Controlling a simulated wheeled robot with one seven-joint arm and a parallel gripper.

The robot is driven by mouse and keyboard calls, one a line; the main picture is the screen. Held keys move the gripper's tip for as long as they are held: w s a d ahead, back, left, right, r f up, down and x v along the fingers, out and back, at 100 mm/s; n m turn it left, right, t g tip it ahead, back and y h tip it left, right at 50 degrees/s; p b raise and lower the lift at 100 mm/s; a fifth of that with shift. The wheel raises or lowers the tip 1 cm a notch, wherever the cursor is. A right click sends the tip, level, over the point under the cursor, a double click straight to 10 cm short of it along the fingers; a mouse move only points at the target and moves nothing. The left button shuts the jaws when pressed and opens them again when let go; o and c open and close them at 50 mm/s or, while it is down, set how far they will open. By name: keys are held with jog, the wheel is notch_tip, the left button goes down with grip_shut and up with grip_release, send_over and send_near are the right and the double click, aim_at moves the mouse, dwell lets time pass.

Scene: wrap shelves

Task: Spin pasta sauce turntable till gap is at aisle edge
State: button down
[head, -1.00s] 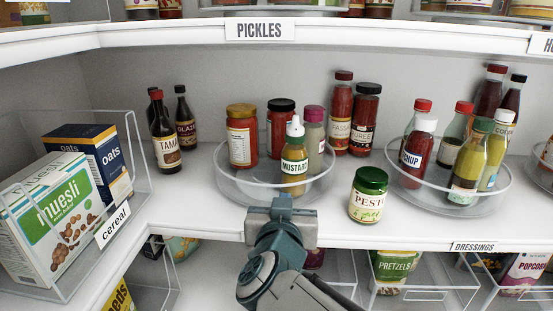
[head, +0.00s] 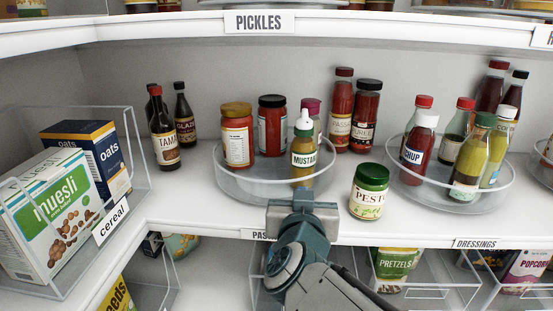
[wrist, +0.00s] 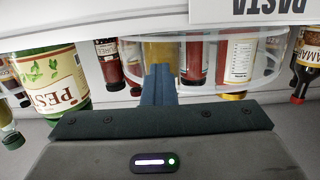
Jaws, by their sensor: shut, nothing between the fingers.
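The clear round turntable (head: 232,188) sits on the middle shelf and also shows in the wrist view (wrist: 281,60). It carries an orange-lidded jar (head: 236,139) at left, a black-lidded jar (head: 272,130) at back, a purple-lidded jar (head: 311,108) at back right and a mustard bottle (head: 303,160) at front right. Its front-left part is bare, facing the aisle edge. My gripper (head: 303,192) is shut and empty at the turntable's front-right rim, in front of the mustard. Its shut fingers show in the wrist view (wrist: 158,85); contact with the rim is unclear.
A green-lidded pesto jar (head: 369,190) stands close right of the turntable. A second turntable (head: 490,202) with bottles stands farther right. Dark bottles (head: 164,135) stand back left. A pasta shelf label (head: 259,234) is partly hidden by my arm.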

jog(key=shift+w+d+r, duration=0.1)
jog(key=shift+w+d, duration=0.15)
jog(key=shift+d, duration=0.3)
jog(key=shift+s, duration=0.1)
